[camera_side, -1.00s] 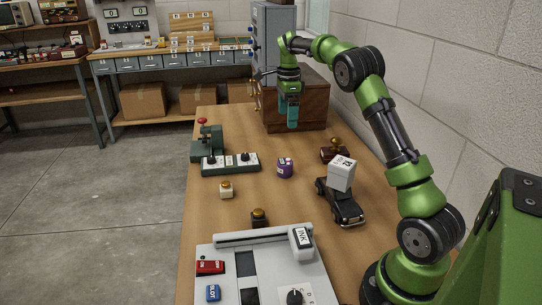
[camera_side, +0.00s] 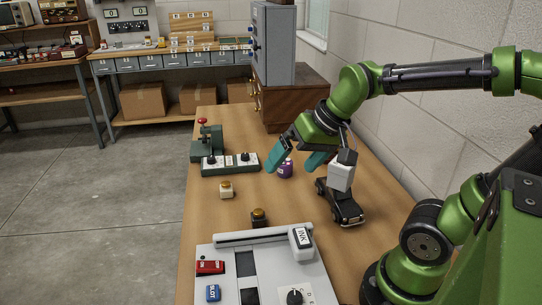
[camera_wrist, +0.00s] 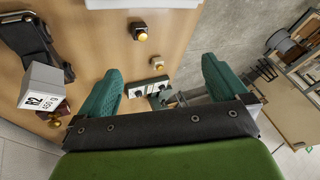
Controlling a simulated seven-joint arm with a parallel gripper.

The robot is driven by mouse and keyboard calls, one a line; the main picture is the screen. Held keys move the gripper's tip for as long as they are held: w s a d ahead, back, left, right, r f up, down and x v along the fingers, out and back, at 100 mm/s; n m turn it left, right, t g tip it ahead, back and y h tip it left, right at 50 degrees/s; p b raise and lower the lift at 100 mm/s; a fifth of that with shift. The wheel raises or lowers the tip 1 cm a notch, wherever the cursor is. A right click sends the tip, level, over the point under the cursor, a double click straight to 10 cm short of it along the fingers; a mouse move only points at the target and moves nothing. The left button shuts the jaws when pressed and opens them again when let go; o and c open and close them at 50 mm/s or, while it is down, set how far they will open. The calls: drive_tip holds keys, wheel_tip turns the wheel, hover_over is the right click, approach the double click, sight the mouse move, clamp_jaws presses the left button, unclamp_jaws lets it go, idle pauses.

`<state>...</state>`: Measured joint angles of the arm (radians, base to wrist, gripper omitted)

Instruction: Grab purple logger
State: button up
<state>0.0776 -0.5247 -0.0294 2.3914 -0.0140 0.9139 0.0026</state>
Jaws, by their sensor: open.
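The logger cannot be made out in that view.
A black toy car (camera_side: 341,205) with a white block (camera_side: 341,177) stands close right of my gripper. A switch box (camera_side: 230,164) and a green lever device (camera_side: 208,142) lie left. A wooden cabinet (camera_side: 297,95) stands behind.

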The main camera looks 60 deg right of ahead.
drive_tip(key=shift+n+t+y, duration=0.3)
drive_tip(key=shift+n+t, duration=0.3)
drive_tip(key=shift+t, duration=0.1)
drive_tip(key=s+a, duration=0.1)
drive_tip(key=s+a+r, duration=0.1)
drive_tip(key=s, duration=0.1)
drive_tip(key=shift+s+a, duration=0.25)
drive_tip(key=shift+a, duration=0.15)
drive_tip(key=shift+c, duration=0.8)
drive_tip(key=shift+a+r, duration=0.1)
drive_tip(key=shift+r, duration=0.05)
drive_tip(key=shift+c, duration=0.5)
